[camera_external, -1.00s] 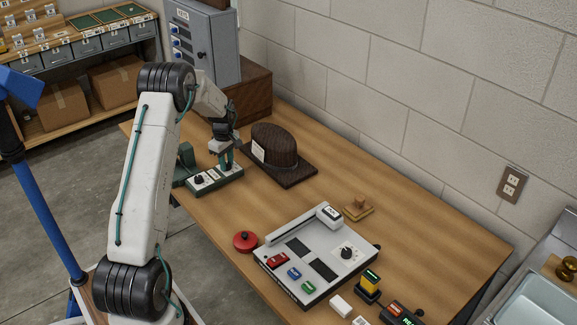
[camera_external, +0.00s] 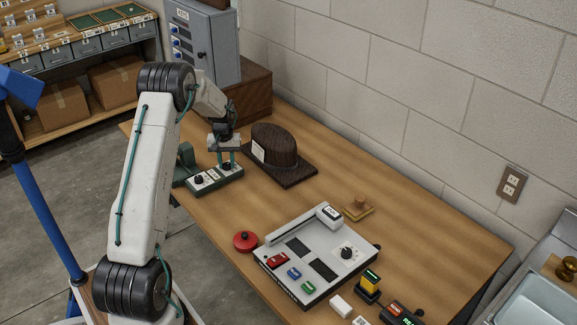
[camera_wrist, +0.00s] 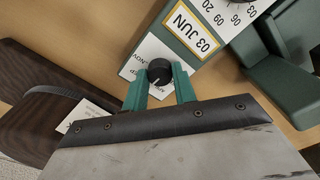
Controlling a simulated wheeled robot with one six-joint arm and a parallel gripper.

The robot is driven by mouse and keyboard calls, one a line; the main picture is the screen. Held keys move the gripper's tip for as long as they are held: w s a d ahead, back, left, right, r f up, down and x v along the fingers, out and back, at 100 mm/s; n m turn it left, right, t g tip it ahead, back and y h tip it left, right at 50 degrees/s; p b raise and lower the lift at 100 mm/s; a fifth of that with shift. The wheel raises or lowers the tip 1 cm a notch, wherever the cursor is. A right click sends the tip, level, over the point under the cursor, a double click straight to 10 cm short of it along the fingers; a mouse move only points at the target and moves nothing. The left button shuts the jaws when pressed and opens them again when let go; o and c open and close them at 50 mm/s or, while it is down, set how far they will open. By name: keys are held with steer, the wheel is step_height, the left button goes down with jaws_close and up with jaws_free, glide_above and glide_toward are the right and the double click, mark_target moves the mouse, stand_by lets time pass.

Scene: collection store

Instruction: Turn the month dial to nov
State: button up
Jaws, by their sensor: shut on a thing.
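The date stamp unit, a dark green block (camera_external: 222,183) with white dial faces, sits at the left end of the table. In the wrist view its yellow-framed window (camera_wrist: 191,27) reads 03 JUN. The month dial is a black knob (camera_wrist: 159,70) on a white face (camera_wrist: 143,52), with NOV legible beside it and other month letters partly hidden. My gripper (camera_wrist: 158,75) has its two green fingers on either side of this knob, shut on it. My gripper (camera_external: 226,160) also shows from outside, above the right-hand knob.
A second dial (camera_external: 199,179), with numbers, is beside the month dial. A dark wooden hat block (camera_external: 274,146) stands close behind my gripper. A grey panel device (camera_external: 318,255) and a red round item (camera_external: 246,241) are farther right. Bare table lies between.

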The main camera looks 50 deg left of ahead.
mark_target(227, 164)
steer(key=m, duration=0.4)
steer(key=shift+r+m, duration=0.1)
steer(key=shift+m, duration=0.2)
steer(key=m, duration=0.3)
steer(key=shift+m, duration=0.4)
steer(key=m, duration=0.6)
steer(key=shift+w+m, duration=0.1)
steer(key=shift+m, duration=0.3)
steer(key=o, duration=1)
step_height(227, 164, up, 8)
steer(key=shift+f, duration=0.1)
